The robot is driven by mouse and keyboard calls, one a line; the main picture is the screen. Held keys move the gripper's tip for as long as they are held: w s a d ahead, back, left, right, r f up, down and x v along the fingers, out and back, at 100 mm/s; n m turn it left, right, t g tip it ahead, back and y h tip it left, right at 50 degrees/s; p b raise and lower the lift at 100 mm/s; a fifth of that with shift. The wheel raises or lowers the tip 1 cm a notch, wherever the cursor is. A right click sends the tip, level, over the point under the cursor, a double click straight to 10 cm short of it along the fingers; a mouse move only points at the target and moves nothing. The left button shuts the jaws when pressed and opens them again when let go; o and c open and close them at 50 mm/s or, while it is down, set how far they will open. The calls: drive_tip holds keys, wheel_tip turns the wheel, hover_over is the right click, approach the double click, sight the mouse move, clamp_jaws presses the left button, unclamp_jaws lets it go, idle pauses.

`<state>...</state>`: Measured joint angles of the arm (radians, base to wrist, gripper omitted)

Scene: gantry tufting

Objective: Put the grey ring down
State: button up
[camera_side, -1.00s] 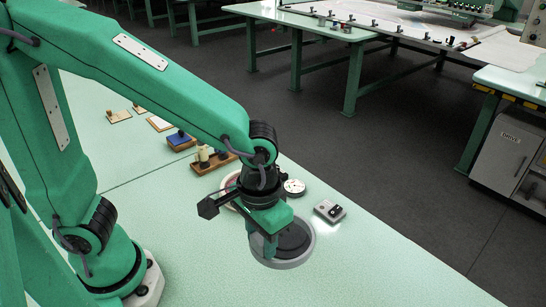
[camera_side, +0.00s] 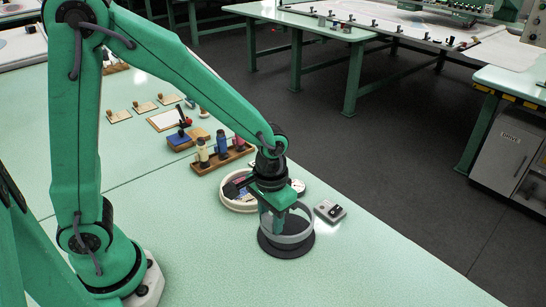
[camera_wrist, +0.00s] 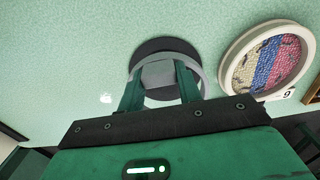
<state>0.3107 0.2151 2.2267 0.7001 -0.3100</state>
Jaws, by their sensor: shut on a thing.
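The grey ring (camera_side: 297,239) hangs from my gripper (camera_side: 279,228) over a dark round disc (camera_side: 286,252) on the pale green table. My gripper points down and is shut on the ring's wall. The ring looks roughly level and overlaps most of the disc in the side view. In the wrist view the ring (camera_wrist: 196,68) shows beyond my fingers (camera_wrist: 160,92), with the disc (camera_wrist: 160,45) showing past its far edge. I cannot tell whether the ring's lower edge touches the disc.
A round cream-rimmed frame (camera_side: 236,205) with a coloured tufted face stands close behind and left. A grey box (camera_side: 330,211) lies close right. A wooden rack with bobbins (camera_side: 222,158) and a blue block (camera_side: 181,139) are farther back. The front table is clear.

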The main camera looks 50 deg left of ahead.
drive_tip(key=shift+f, duration=2)
drive_tip(key=shift+f, duration=0.15)
drive_tip(key=o, duration=0.9)
drive_tip(key=shift+o, duration=0.2)
wheel_tip(320, 180, up, 12)
drive_tip(key=shift+r, duration=0.15)
